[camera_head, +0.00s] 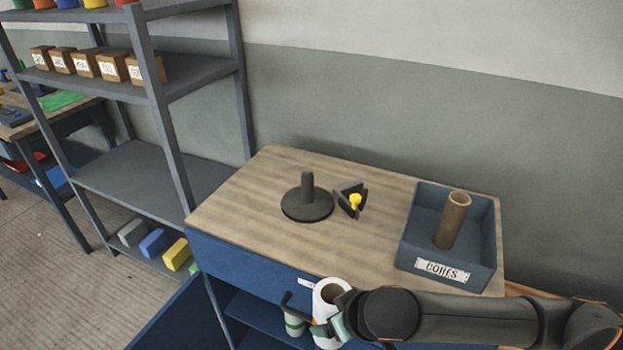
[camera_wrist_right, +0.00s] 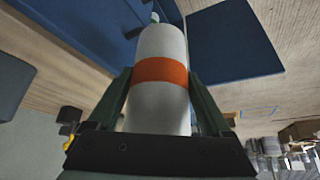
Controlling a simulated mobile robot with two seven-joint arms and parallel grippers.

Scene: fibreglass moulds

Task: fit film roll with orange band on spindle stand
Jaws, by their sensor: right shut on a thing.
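The film roll with an orange band (camera_wrist_right: 160,72) is white and held lengthwise between the two green fingers of my right gripper (camera_wrist_right: 163,95). The spindle stand (camera_head: 306,198), a dark round base with an upright peg, is on the cabinet top, farther back and left of the roll. Its peg is bare. My left gripper is not in view.
A dark bracket with a yellow knob (camera_head: 354,200) sits right of the stand. A blue-grey bin (camera_head: 420,232) holding a cardboard core (camera_head: 453,220) stands at the right. A green-banded roll (camera_head: 294,322) is in the open cabinet below. The wooden top (camera_head: 245,205) left of the stand is clear.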

